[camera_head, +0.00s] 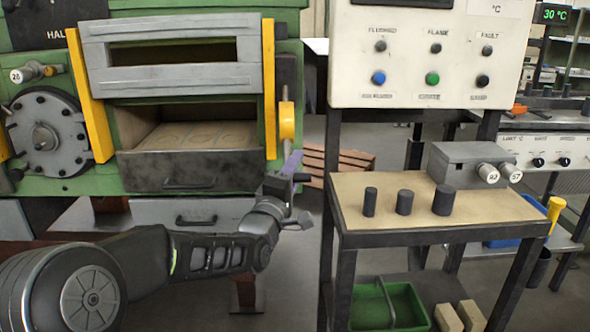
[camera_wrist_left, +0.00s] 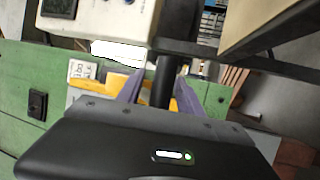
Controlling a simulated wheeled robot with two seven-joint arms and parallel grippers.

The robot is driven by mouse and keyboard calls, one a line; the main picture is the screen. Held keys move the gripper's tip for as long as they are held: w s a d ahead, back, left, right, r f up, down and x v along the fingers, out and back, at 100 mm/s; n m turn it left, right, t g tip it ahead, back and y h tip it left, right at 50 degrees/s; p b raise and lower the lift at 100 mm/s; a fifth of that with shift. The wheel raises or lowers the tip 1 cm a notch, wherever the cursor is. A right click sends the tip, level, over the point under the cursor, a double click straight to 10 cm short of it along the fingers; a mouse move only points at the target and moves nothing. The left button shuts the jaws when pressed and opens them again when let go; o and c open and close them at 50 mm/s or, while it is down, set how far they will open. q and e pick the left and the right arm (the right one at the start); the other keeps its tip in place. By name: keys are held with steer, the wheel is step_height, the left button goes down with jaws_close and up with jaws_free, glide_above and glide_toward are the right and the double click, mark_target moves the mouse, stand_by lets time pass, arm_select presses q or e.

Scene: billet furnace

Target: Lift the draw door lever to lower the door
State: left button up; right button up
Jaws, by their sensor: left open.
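The grey draw door (camera_head: 185,78) sits raised on the green furnace, between yellow side rails. The opening below it shows a pale hearth floor (camera_head: 200,135). A yellow lever hub (camera_head: 287,121) is on the furnace's right side. My left gripper (camera_head: 292,165) is just below this hub, pointing up, with a purple finger showing. In the left wrist view its two purple fingers (camera_wrist_left: 159,85) are apart, with a dark upright bar (camera_wrist_left: 163,80) in line between them and yellow metal (camera_wrist_left: 190,100) behind. I cannot tell whether they touch the bar. My right gripper is not in view.
A control panel (camera_head: 430,55) with buttons stands to the right. Below it, a table (camera_head: 400,215) holds several dark cylinders (camera_head: 404,201) and a grey box (camera_head: 470,160). A green crate (camera_head: 385,310) lies under the table. A round flanged cover (camera_head: 45,135) is at the furnace's left.

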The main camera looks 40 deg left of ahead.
arm_select(q)
steer(key=c, duration=0.9)
steer(key=shift+s+f, duration=0.1)
jaws_close()
